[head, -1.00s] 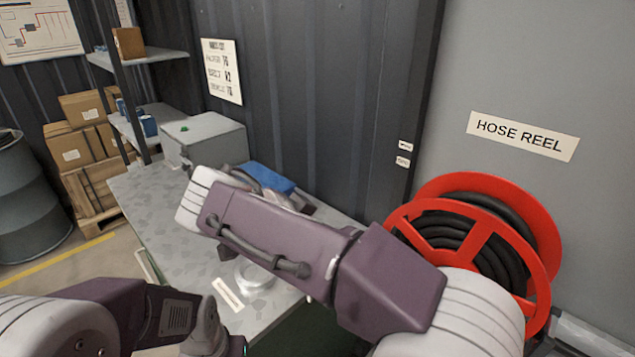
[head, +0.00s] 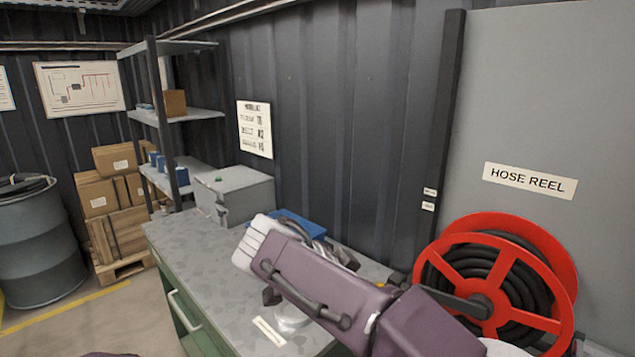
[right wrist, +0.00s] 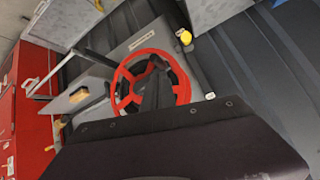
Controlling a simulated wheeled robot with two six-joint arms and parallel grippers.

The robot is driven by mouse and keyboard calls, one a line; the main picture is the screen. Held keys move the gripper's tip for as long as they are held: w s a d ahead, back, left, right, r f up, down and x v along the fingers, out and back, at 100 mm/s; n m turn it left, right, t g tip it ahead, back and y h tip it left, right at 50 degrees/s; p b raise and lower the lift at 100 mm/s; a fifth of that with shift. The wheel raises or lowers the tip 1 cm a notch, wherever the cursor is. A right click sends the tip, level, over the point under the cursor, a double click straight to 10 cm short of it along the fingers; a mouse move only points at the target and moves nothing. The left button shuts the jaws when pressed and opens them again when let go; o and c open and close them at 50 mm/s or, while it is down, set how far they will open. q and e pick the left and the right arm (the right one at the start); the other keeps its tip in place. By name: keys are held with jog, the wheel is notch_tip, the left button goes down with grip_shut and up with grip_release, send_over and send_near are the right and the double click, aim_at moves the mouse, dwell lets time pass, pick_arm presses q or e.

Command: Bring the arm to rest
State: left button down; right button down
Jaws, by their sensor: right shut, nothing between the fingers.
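My right arm (head: 320,285) comes in from the lower right of the head view, its purple link folded across the right part of the workbench. Its white-capped end is over the bench; parts of the arm behind it are mostly hidden. My right gripper (right wrist: 157,88) shows in the right wrist view as a dark narrow shape in front of the red hose reel; it looks shut and empty. A dark purple link of mine fills the bottom of that view. My left gripper is out of view.
The green workbench (head: 190,238) carries a grey box (head: 245,195) and a blue item (head: 300,226). The red hose reel (head: 455,262) stands at right; it also shows in the right wrist view (right wrist: 128,75). Shelves (head: 190,115), cartons (head: 97,195) and a drum (head: 38,250) stand at left.

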jog(key=s+d+f+m+g, duration=0.1)
jog(key=s+d+f+g, duration=0.15)
jog(key=d, duration=0.35)
jog(key=s+d+f+m+g, duration=0.1)
jog(key=d+f+g, duration=0.1)
jog(key=d+f, duration=0.3)
jog(key=s+d+f+n+g+y, duration=0.2)
jog(key=s+d+f+n+y, duration=0.1)
jog(key=s+d+f, duration=0.4)
jog(key=s+a+f+n+t+y, duration=0.1)
jog(key=s+a+f+n+y, duration=0.1)
jog(key=a+f+n, duration=0.2)
jog(key=s+a+f+n+y+p, duration=0.1)
jog(key=s+a+f+n+y, duration=0.1)
jog(key=a+f+n, duration=0.2)
notch_tip(320, 180, down, 4)
jog(key=n, duration=0.3)
jog(key=shift+f+n+t+y, duration=0.2)
jog(key=shift+n+t+y, duration=0.1)
jog(key=shift+n+t, duration=0.1)
